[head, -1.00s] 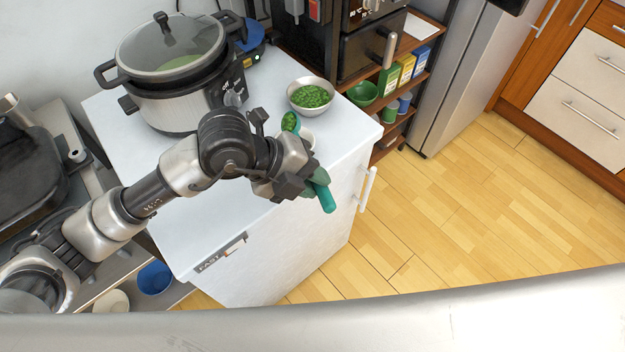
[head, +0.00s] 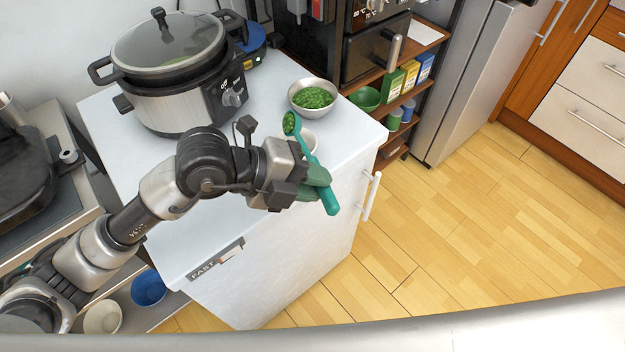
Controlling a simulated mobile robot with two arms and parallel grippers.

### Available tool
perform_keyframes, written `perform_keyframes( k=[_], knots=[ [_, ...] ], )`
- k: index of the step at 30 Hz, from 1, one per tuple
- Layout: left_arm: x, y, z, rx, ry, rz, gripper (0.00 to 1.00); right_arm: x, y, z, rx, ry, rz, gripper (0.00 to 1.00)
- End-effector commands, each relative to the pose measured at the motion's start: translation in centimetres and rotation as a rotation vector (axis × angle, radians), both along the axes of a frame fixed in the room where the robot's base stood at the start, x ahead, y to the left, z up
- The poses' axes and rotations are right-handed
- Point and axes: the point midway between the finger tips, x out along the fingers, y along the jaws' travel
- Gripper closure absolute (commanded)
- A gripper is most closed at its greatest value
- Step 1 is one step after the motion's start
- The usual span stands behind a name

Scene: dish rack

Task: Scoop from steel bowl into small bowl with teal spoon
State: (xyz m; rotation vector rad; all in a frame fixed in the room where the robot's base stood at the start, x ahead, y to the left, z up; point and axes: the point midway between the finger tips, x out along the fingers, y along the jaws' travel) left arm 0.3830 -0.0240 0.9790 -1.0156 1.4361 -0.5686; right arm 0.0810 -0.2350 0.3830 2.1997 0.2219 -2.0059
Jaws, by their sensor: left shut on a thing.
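The steel bowl (head: 295,106) stands on the white counter top and holds green pieces that look like peas. My left gripper (head: 316,182) is shut on the teal spoon (head: 329,200), whose handle points down toward the front right. The spoon's head (head: 290,122) carries some green pieces and is in front of the steel bowl. The small white bowl (head: 308,141) sits on the counter just beyond the gripper, close to the spoon's head. The spoon partly crosses in front of it, so its inside is mostly hidden. My right gripper does not show.
A large cooker with a glass lid (head: 168,50) stands at the back left of the white cabinet top (head: 345,135). A shelf with a green bowl (head: 366,97) and boxes is to the right. The wooden floor (head: 430,230) is clear.

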Motion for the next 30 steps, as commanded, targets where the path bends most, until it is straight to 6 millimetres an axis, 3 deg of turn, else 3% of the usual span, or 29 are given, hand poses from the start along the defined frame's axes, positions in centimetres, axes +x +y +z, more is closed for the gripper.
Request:
perform_keyframes(
  k=[15, 26, 30],
  knots=[
    [-0.1, 0.1, -0.7, -0.224, -0.051, 0.035, 1.00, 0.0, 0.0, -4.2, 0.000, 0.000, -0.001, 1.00],
    [-0.1, 0.1, -0.2, -0.238, -0.057, 0.037, 1.00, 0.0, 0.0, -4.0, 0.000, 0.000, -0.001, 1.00],
    [-0.1, 0.1, 0.2, -0.211, -0.050, 0.033, 1.00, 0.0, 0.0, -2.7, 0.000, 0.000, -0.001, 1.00]
  ],
)
